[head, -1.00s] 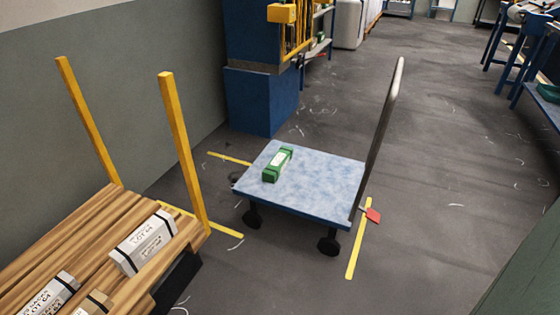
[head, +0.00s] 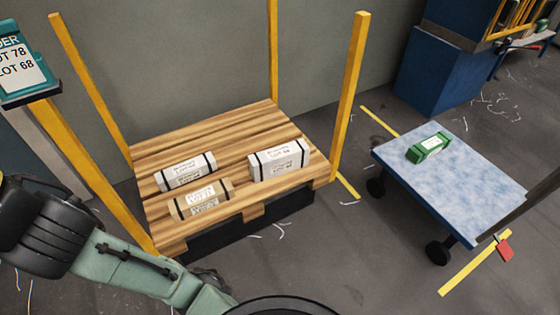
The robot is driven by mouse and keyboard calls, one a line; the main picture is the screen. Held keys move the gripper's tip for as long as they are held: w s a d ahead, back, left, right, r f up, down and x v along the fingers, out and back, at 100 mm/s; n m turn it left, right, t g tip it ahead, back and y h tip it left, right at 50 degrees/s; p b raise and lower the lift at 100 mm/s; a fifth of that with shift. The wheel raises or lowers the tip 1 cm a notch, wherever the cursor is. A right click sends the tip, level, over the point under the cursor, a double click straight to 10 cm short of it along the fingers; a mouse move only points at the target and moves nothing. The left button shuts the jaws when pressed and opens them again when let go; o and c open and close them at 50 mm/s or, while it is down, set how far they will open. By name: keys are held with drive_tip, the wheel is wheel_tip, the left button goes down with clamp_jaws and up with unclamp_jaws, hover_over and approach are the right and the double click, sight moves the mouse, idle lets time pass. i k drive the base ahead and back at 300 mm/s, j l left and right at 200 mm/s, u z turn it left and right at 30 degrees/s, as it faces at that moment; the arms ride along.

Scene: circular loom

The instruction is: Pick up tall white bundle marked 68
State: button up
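Two white bundles with black straps lie on the wooden pallet (head: 240,124) in the head view. The right white bundle (head: 278,160) looks bigger and taller than the left white bundle (head: 186,172). Both carry printed labels, but the lot numbers are too small to read surely, so I cannot tell which is marked 68. A tan bundle (head: 201,199) lies in front of the left white one. The bundles are apart from each other. My arm shows at the lower left, and my gripper is not in view.
Yellow posts (head: 348,95) stand at the pallet's corners. A sign (head: 20,67) at the upper left reads LOT 78 and LOT 68. A cart (head: 450,190) with a blue top holds a green bundle (head: 428,147) at right. Grey floor lies between pallet and cart.

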sight(267, 163)
drive_tip(key=i+j, duration=0.2)
drive_tip(key=i, duration=0.2)
drive_tip(key=i+j+z, duration=0.15)
drive_tip(key=i, duration=0.25)
drive_tip(key=i+j, duration=0.25)
drive_tip(key=i, duration=0.15)
